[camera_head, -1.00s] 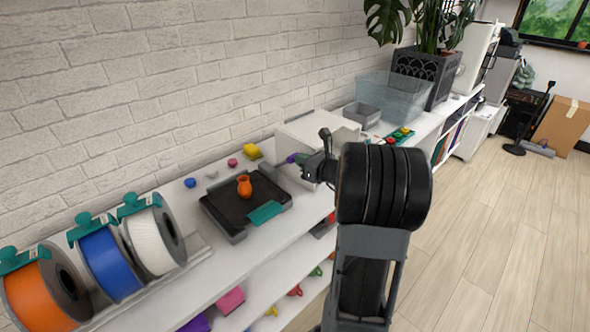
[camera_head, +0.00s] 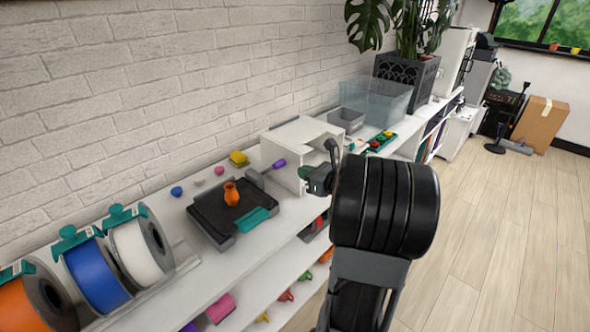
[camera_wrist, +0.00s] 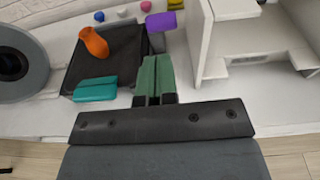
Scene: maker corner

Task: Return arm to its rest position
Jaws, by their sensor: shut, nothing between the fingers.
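My gripper (camera_wrist: 154,80) shows in the wrist view with its two green fingers together and nothing between them. In the head view my gripper (camera_head: 306,172) is partly hidden by my own dark arm and stands by the front of the white open box. An orange vase (camera_head: 231,193) stands on a black tray-like plate (camera_head: 209,222); the vase also shows in the wrist view (camera_wrist: 94,42). A teal block (camera_head: 253,219) lies at the plate's front edge. A purple-ended tool (camera_head: 278,164) lies at the plate's back right, apart from the fingers.
The white box (camera_head: 292,135) stands right of the plate on the white shelf (camera_head: 180,262). Filament spools (camera_head: 97,272) stand at the left. A clear bin (camera_head: 372,98) and a plant pot (camera_head: 406,75) are further back. The floor (camera_head: 500,240) at the right is clear.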

